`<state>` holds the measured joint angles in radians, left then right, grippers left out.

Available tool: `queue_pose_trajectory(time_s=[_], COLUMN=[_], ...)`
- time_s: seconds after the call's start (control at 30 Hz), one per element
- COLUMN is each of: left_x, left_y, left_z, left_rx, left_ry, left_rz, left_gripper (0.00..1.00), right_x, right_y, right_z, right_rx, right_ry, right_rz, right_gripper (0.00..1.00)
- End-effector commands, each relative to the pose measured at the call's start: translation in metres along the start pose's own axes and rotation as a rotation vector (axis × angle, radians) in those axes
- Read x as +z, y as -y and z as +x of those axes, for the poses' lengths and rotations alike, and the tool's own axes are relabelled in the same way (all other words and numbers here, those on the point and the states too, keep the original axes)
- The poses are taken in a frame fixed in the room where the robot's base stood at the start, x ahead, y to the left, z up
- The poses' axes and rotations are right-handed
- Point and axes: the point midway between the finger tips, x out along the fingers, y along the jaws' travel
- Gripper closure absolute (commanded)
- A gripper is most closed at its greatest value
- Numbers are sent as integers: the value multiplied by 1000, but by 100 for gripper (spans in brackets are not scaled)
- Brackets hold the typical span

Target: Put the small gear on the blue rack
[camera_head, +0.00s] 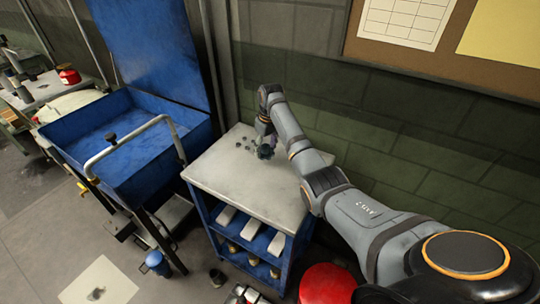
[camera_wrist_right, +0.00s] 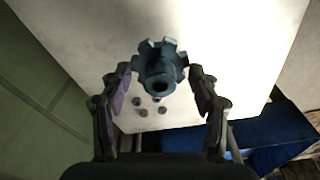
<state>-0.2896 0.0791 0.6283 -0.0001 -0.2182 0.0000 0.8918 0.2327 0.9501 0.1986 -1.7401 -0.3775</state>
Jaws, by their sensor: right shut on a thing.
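The small gear (camera_wrist_right: 160,68) is dark blue-grey with blunt teeth and a round hub with a hole. In the right wrist view it sits between the fingers of my right gripper (camera_wrist_right: 161,84), which is shut on it. In the head view the gear (camera_head: 265,151) shows small below my right gripper (camera_head: 264,140), over the far part of the blue rack's pale top (camera_head: 262,188). Whether it touches the top I cannot tell. The blue rack (camera_head: 246,251) has open shelves beneath. My left gripper is not in view.
Several small dark pieces (camera_head: 246,142) lie on the top near the gear. A blue open-lidded tub (camera_head: 80,148) on a stand is at left. A green block wall (camera_head: 400,130) rises behind. A red round thing (camera_head: 327,284) stands by the rack. The top's front is clear.

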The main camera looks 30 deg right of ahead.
Motion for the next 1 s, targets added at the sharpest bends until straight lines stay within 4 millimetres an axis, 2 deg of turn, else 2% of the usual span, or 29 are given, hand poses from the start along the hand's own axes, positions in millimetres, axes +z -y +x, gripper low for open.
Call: queue_pose_trajectory(time_s=[0.07, 0.2, 0.4, 0.67, 0.7, 0.83, 1.0], left_x=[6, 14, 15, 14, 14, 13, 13], left_y=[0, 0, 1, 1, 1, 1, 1], left_z=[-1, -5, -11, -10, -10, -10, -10], left_rx=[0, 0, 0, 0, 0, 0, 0], left_ry=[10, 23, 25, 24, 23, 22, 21], left_rz=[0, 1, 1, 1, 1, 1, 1], left_gripper=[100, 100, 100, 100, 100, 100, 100], right_x=[1, 12, 13, 13, 14, 14, 14], right_y=[-2, -17, -15, -15, -15, -14, -14], right_z=[1, 18, 45, 48, 49, 49, 49], right_rx=[1, 2, 2, 2, 1, 1, 1], right_ry=[-1, 3, -2, -2, 0, 0, 0], right_rz=[0, 3, 0, 0, 0, 0, 1], right_gripper=[91, 91, 91, 91, 34, 17, 15])
